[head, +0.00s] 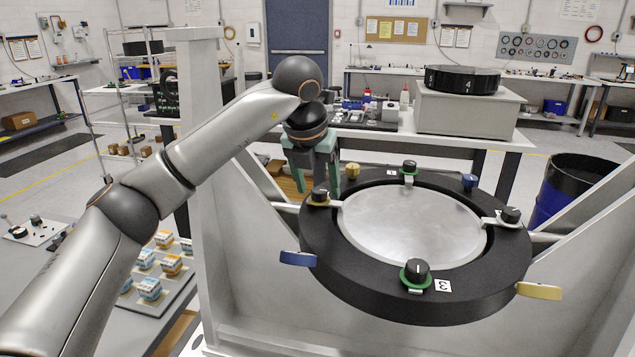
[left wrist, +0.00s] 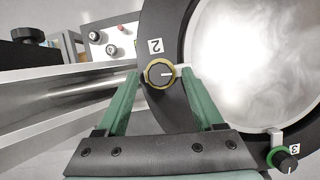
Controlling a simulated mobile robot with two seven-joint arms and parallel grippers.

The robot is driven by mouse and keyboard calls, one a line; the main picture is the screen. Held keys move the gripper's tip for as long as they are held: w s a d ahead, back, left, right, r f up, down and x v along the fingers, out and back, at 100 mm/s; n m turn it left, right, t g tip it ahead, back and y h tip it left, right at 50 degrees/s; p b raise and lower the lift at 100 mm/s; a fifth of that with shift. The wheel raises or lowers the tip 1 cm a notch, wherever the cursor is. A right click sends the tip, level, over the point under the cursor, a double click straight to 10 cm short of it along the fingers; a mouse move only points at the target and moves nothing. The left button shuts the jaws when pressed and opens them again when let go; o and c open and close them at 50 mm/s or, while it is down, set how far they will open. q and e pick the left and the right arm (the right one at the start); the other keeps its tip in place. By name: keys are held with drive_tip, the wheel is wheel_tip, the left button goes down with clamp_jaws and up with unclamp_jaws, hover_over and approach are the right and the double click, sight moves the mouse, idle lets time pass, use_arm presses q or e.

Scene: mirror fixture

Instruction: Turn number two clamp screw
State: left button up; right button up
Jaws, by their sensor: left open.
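My left gripper (head: 318,188) has green fingers and is open above the screw. In the left wrist view the fingertips (left wrist: 160,76) lie on either side of the knob, with a small gap each side. I cannot tell how deep they reach. My right gripper is not in view.
Blue (head: 298,259) and yellow (head: 539,291) tabs stick out from the ring. Grey frame posts (head: 199,150) rise beside my left arm.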

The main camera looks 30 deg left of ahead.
use_arm(q)
drive_tip(key=shift+f, duration=0.1)
drive_tip(key=shift+c, duration=0.3)
clamp_jaws()
